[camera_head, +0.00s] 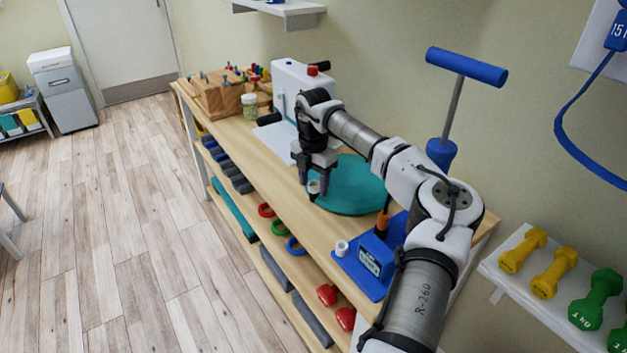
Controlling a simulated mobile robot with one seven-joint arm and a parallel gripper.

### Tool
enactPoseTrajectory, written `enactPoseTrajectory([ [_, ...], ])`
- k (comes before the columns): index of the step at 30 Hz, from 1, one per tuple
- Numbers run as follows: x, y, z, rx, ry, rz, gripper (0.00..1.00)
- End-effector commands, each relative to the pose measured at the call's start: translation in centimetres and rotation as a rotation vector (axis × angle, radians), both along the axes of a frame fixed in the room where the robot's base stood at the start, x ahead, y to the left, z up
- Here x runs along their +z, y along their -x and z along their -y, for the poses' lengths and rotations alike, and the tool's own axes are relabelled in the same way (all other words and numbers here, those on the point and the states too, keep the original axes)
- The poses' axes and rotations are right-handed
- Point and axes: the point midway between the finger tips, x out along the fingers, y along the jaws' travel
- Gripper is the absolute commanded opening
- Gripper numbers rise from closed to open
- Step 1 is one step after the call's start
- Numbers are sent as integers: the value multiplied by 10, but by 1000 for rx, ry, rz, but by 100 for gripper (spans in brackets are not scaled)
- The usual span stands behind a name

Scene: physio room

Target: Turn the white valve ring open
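A small pale ring-like piece (313,186), which looks like the white valve ring, is at the left edge of a flat round teal cushion (352,190) on the wooden bench. My gripper (313,182) points down at this edge, with its dark fingers apart and the pale piece between or just behind their tips. The view is too small to tell whether the fingers touch it. Part of the piece is hidden by the fingers, and my arm covers the cushion's right side.
A blue gauge unit (370,262) with a small white cup-like piece (342,247) is at the bench's near end. A blue T-handled pump (441,152) stands behind my arm. A white box (296,82) and wooden peg block (219,95) stand farther back. Dumbbells (554,271) rest on a right shelf.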

Motion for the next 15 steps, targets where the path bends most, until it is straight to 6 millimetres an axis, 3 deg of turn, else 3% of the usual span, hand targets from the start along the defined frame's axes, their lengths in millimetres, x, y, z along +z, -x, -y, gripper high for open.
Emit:
enactPoseTrajectory([
  [1, 0, 0, 0, 0, 0, 0, 44],
  [9, 0, 0, 0, 0, 0, 0, 8],
  [15, 0, 0, 0, 12, 0, 0, 7],
])
